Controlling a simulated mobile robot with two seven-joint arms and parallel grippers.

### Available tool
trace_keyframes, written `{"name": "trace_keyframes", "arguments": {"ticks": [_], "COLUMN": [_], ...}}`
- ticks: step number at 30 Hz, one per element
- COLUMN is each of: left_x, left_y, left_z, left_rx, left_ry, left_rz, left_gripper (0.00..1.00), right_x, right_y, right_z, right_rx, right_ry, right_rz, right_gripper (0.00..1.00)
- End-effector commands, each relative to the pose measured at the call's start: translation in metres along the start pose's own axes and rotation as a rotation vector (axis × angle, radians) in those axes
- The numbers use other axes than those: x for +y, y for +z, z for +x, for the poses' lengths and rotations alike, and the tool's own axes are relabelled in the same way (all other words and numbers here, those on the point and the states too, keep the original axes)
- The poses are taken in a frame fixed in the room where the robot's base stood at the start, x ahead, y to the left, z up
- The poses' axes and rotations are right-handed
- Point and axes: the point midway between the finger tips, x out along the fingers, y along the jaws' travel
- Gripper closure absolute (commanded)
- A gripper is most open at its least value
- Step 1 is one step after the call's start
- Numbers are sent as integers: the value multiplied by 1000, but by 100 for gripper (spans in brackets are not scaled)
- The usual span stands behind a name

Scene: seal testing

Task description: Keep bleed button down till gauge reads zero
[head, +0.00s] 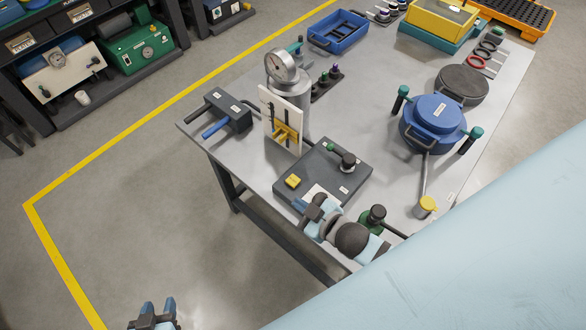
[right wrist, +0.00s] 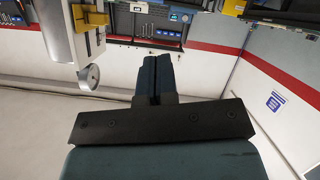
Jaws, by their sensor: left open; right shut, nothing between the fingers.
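A round gauge (head: 282,66) tops a grey cylinder behind a white board; its reading is too small to make out. In the right wrist view the gauge (right wrist: 88,77) shows upside down at left, its dial unreadable. A dark grey panel (head: 325,171) carries a small yellow button-like block (head: 292,181) near its left corner and a black knob with a green lever (head: 348,160). I cannot tell by label which is the bleed button. My right gripper (head: 313,207) is at the panel's front edge, its fingers (right wrist: 153,78) shut and empty. My left gripper (head: 152,312) is open over the floor.
A blue lidded pot (head: 433,122) with green-topped posts stands right of the panel. A black block with a blue handle (head: 217,115) sits at the table's left corner.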

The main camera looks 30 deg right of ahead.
Motion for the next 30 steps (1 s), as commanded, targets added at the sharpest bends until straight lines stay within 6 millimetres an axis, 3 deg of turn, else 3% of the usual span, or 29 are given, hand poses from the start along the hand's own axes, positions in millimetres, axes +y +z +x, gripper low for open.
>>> {"name": "trace_keyframes", "arguments": {"ticks": [3, 6, 9, 12, 17, 21, 25, 30], "left_x": [-1, -1, -1, -1, -2, -2, -2, -2], "left_y": [-2, -3, -4, -4, -5, -6, -6, -6], "left_z": [0, 0, 0, 0, -1, -1, -2, -2], "left_rx": [2, 3, 4, 5, 5, 6, 6, 5], "left_ry": [-1, -1, -2, -2, -3, -3, -3, -3], "left_rz": [1, 1, 1, 1, 1, 1, 1, 1], "left_gripper": [57, 57, 57, 57, 57, 57, 57, 57], "right_x": [19, 22, 20, 17, 26, 52, 79, 97], "right_y": [-48, -81, -104, -113, -100, -76, -59, -50], "right_z": [23, 34, 41, 47, 58, 68, 75, 79], "right_rx": [212, 382, 532, 651, 746, 723, 660, 607], "right_ry": [3, -25, -78, -158, -331, -488, -595, -656], "right_rz": [-318, -593, -876, -1167, -1631, -1970, -2176, -2289], "right_gripper": [100, 100, 100, 100, 100, 100, 100, 100]}}
